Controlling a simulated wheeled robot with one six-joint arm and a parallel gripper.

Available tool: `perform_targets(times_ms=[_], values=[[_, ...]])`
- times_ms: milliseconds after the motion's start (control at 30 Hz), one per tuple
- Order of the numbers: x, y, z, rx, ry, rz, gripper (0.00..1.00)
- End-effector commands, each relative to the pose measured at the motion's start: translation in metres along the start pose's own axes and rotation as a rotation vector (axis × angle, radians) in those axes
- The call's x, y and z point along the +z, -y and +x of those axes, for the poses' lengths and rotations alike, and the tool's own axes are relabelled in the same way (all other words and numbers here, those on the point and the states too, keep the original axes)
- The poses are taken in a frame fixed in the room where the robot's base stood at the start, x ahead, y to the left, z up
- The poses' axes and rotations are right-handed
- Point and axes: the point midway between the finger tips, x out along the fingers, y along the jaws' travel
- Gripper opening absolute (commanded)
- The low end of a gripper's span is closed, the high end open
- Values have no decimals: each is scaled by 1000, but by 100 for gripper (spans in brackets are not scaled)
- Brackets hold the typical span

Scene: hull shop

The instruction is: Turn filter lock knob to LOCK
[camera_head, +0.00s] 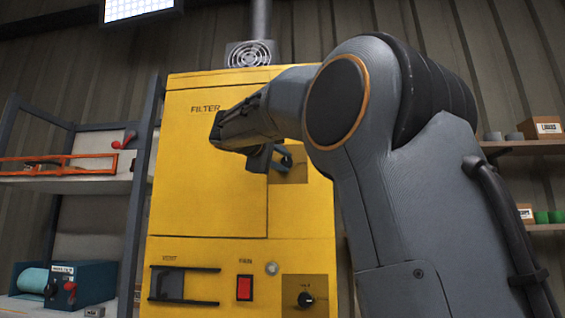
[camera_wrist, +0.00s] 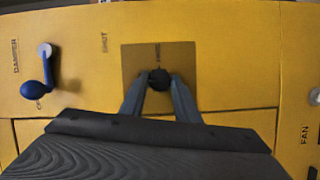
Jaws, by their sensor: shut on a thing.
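The filter lock knob (camera_wrist: 160,77) is small, round and black. It sits on a brownish square plate (camera_wrist: 136,62) on the yellow cabinet front. In the wrist view my gripper (camera_wrist: 159,84) has one grey finger on each side of the knob and is shut on it. The small lettering by the knob is too blurred to read, and I cannot tell which way the knob points. In the head view my gripper (camera_head: 284,157) reaches the plate (camera_head: 295,175) right of the FILTER door (camera_head: 215,165); the knob is hidden there.
A blue damper lever (camera_wrist: 35,90) stands out left of the knob in the wrist view, near the word SHUT. Lower on the cabinet are a black VENT handle (camera_head: 183,285), a red FAN switch (camera_head: 244,288) and another black knob (camera_head: 305,299). Shelves flank the cabinet.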

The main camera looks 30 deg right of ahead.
Motion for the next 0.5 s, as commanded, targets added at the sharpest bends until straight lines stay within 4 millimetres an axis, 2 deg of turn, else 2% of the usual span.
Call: perform_targets(times_ms=[100,133,233,500], values=[[0,-1,0,1,-1,0,6],[0,-1,0,1,-1,0,32],[0,-1,0,1,-1,0,47],[0,0,0,0,0,1,47]])
